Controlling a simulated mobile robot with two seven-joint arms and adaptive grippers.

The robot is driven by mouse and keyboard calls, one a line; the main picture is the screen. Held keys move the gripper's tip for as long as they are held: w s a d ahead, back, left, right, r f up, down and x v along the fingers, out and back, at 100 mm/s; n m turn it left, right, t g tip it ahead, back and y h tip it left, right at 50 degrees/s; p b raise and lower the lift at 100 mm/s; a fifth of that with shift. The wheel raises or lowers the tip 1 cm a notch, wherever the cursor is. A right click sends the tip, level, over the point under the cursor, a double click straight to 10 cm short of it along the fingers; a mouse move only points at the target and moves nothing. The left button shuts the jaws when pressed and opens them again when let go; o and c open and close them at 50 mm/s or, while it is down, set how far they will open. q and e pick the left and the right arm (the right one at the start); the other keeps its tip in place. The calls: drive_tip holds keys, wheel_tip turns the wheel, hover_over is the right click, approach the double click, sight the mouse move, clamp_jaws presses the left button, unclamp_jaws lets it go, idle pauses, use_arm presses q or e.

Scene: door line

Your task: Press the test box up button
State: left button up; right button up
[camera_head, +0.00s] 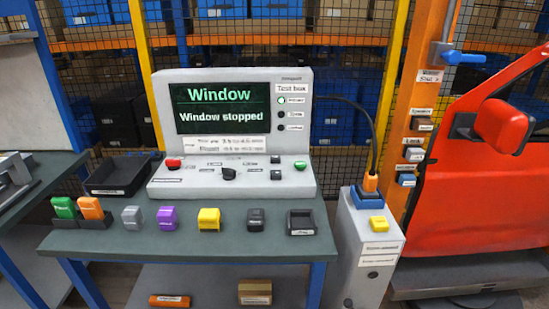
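The grey test box (233,135) stands on the dark green table. Its screen (228,109) reads "Window" and "Window stopped". On its sloped front panel are a red button (173,164) at left, a black knob (229,174), two small black buttons, one upper (275,160) and one lower (275,174), and a green button (300,165) at right. The small labels are too blurred to tell which button is marked up. Neither of my grippers is in view, and nothing touches the test box.
Coloured blocks, including a purple one (167,217) and a yellow one (209,218), line the table's front. A black tray (117,175) lies left of the box. A grey pedestal (365,250) with a cable stands right, before a red car door (480,170). Space before the panel is clear.

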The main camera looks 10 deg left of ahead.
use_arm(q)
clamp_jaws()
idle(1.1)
